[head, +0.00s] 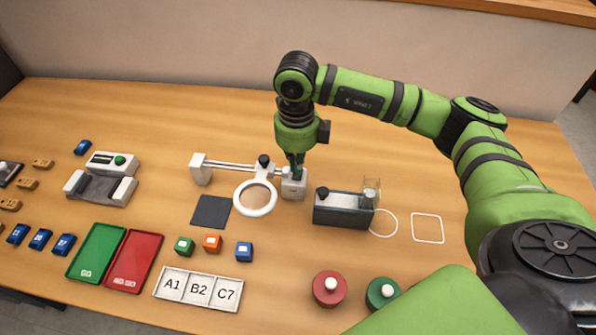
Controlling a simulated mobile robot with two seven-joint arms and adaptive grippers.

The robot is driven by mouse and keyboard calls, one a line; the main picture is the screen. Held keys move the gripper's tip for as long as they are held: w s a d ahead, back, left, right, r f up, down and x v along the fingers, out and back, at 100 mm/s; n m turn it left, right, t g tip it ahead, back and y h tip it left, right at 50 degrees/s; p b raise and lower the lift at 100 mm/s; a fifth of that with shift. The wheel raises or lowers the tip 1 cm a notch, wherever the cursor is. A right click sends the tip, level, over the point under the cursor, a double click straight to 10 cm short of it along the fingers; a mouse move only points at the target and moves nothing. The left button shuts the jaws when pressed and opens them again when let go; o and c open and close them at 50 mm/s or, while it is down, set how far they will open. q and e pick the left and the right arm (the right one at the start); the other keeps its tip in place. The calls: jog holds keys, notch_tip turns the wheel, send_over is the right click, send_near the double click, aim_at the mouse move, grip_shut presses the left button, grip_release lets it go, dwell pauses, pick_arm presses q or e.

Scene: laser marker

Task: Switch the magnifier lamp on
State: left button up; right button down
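The magnifier lamp has a white ring head (241,206) with a lens, on the middle of the table. A metal rail links a white block at its left to a small white box (293,190) at its right. A black knob (263,161) sits above the ring. My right gripper (296,175) points down at the top of the white box, its narrow fingers close together and looking shut. They hide part of the box top, so any switch there and the exact contact are unclear. I see no glow from the ring. My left gripper is not in view.
A dark box with a clear container (341,210) stands close to the right of the lamp. A dark square pad (211,211) lies at its left. Several coloured cubes, a labelled tray (197,303) and red and green round buttons (330,290) are nearer the front.

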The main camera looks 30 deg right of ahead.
jog(key=shift+f+b, duration=1.15)
jog(key=shift+f, duration=0.15)
dwell(0.5)
jog(key=shift+r, duration=0.15)
jog(key=shift+r+p, duration=0.55)
jog(key=shift+r, duration=0.05)
jog(key=shift+r+p, duration=1.45)
jog(key=shift+r, duration=1.35)
